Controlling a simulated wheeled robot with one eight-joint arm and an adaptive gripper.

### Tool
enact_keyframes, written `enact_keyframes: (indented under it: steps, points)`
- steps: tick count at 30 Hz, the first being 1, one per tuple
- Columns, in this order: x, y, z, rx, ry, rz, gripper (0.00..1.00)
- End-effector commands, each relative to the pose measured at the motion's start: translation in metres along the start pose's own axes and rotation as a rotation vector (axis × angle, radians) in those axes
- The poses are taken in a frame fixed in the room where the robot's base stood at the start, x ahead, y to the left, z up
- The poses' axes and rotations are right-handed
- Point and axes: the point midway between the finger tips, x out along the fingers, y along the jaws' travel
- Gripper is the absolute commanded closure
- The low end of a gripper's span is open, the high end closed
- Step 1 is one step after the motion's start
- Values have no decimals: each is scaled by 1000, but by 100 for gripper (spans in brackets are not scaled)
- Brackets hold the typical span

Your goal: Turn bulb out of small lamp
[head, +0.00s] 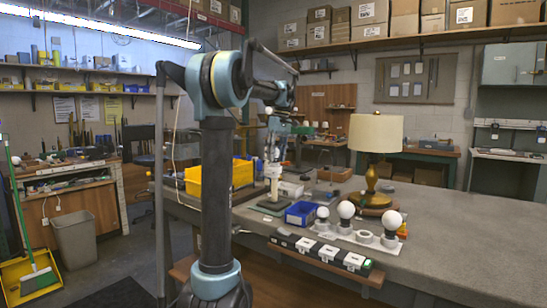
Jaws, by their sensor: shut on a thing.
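The small lamp (274,187) is a pale upright stem on a flat dark green base, left of centre on the bench. My gripper (272,158) points down over its top and is shut there on the bulb. The bulb is mostly hidden by the fingers and too small to make out. I cannot tell how far it sits in the socket.
A yellow bin (208,183) stands left of the lamp and a blue tray (300,214) to its right. White bulbs (346,209) stand in a pale holder farther right, behind a black case (320,253). A brass table lamp (376,135) stands behind. The right of the bench is clear.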

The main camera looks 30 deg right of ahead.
Motion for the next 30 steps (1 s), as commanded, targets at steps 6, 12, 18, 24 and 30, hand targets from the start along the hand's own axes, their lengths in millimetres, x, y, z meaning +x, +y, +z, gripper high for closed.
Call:
enact_keyframes:
  steps: [6, 12, 18, 24, 30]
  points:
    - [0, 1, -1, -214, -35, -1, 84]
    - [-1, 2, -1, -418, -67, -1, 84]
    - [-1, 3, -1, -542, -86, -2, 84]
    - [-1, 3, -1, -551, -88, -2, 84]
    - [-2, 3, -2, -590, -95, -2, 84]
